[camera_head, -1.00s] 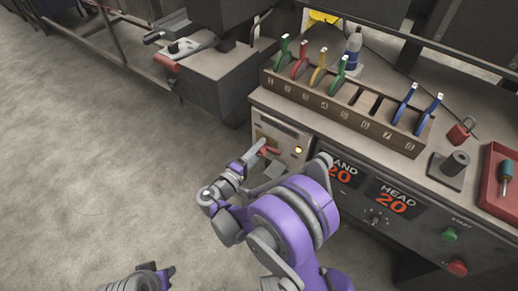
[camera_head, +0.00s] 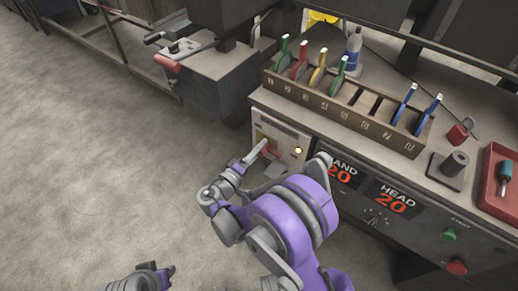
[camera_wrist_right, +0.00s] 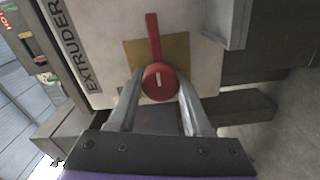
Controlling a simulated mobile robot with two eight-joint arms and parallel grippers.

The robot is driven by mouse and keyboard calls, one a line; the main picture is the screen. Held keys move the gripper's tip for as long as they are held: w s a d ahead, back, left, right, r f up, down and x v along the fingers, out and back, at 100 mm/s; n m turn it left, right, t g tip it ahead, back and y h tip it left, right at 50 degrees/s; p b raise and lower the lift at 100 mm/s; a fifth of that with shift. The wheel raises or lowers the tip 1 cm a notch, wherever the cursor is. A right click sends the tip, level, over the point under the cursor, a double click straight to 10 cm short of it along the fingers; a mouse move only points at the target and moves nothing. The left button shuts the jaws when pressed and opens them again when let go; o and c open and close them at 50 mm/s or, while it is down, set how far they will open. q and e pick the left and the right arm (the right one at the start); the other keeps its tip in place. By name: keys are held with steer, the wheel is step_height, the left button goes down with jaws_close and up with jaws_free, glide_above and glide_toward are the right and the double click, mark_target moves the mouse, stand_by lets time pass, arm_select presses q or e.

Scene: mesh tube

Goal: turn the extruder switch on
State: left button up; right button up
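The extruder switch (camera_wrist_right: 158,82) is a red round knob with a long red lever on a brass-coloured plate, beside the word EXTRUDER. In the wrist view its lever points to the top of the picture. In the head view the red switch (camera_head: 273,153) is partly hidden by my right gripper.
A wooden rack (camera_head: 345,112) with coloured tools stands on the bench above. A red tray (camera_head: 496,180) and green START button (camera_head: 449,234) are at the right. The floor to the left is clear.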

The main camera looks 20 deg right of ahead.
steer(key=o, duration=0.4)
steer(key=p+v, duration=0.1)
steer(key=v, duration=1)
stand_by(0.3)
